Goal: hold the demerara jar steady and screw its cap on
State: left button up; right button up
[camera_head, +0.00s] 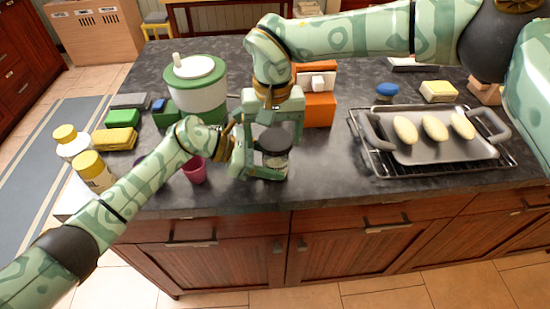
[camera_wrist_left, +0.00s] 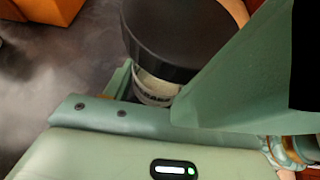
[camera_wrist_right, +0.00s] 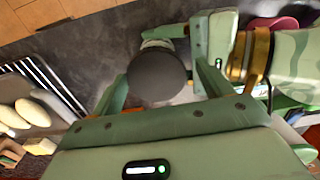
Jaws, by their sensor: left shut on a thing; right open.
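The demerara jar (camera_head: 274,168) stands upright near the front edge of the counter, with its dark round cap (camera_head: 275,141) on top. The jar's clear body (camera_wrist_left: 152,88) shows under the cap (camera_wrist_left: 175,35) in the left wrist view. I cannot tell how far the cap is threaded. My left gripper (camera_head: 268,172) is shut on the jar's body, low down, from the left. My right gripper (camera_head: 277,130) is above, pointing down and open, with its fingers on either side of the cap. In the right wrist view the cap (camera_wrist_right: 157,76) lies between the fingers, with gaps visible.
A magenta cup (camera_head: 194,170) stands left of the jar, partly behind my left arm. Two yellow-capped bottles (camera_head: 93,171) are farther left. A green and white canister (camera_head: 198,88) and an orange box (camera_head: 319,109) stand behind. A tray (camera_head: 450,150) on a rack is at right.

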jog(key=c, duration=1)
jog(key=m, duration=1.3)
jog(key=shift+d+m, duration=0.1)
jog(key=shift+m, duration=0.3)
jog(key=o, duration=1)
jog(key=shift+w, duration=0.1)
jog(key=shift+r, duration=0.1)
jog(key=shift+r, duration=2.45)
